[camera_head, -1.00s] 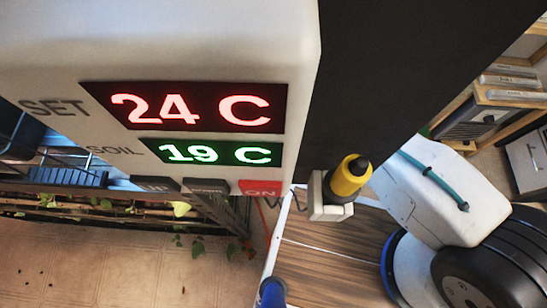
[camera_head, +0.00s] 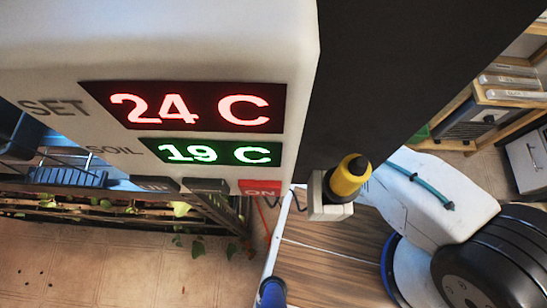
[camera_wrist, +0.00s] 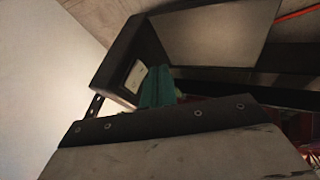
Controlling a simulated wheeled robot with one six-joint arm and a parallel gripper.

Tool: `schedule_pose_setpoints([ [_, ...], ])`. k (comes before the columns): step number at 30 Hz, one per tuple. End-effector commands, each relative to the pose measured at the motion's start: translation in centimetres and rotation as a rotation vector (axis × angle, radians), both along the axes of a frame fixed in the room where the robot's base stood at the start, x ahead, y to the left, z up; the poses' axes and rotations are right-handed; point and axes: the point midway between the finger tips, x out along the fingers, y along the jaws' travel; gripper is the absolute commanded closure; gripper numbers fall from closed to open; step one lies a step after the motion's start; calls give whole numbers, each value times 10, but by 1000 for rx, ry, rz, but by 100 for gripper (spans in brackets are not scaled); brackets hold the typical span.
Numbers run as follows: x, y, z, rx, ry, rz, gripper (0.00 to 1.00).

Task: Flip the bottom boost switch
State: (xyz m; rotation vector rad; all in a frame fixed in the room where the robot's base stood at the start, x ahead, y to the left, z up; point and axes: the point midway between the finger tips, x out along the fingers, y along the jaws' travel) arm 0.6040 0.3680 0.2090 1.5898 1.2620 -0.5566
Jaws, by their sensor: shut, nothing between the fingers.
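My gripper (camera_wrist: 158,90) shows in the wrist view as teal fingertips close together, past a pale block with a bolted dark edge. The fingertips are beside a small pale plate (camera_wrist: 134,77) in a dark housing (camera_wrist: 120,55). The plate may be a switch, but I cannot tell which one. Whether the fingertips touch it is unclear. No boost switch can be made out for certain in the head view, and I cannot pick out the fingertips there.
In the head view a white controller box (camera_head: 200,40) fills the upper left, with a red display (camera_head: 190,107), a green display (camera_head: 215,152) and a red ON key (camera_head: 262,187). A yellow-capped fitting (camera_head: 350,176) stands beside a black panel (camera_head: 400,60).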

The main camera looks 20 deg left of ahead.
Motion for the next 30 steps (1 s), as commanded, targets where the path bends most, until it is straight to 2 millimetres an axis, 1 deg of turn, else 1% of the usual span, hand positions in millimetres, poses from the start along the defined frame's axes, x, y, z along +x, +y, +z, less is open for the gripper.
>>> schedule_pose_setpoints([
  [3, 10, 2, -2, -1, 1, -1, 100],
  [6, 14, 2, -3, -3, 3, -1, 100],
  [16, 15, 2, -3, -2, 3, 0, 100],
  [21, 22, 4, -8, -1, 2, 0, 100],
  [30, 22, 5, -10, -1, 2, 0, 100],
])
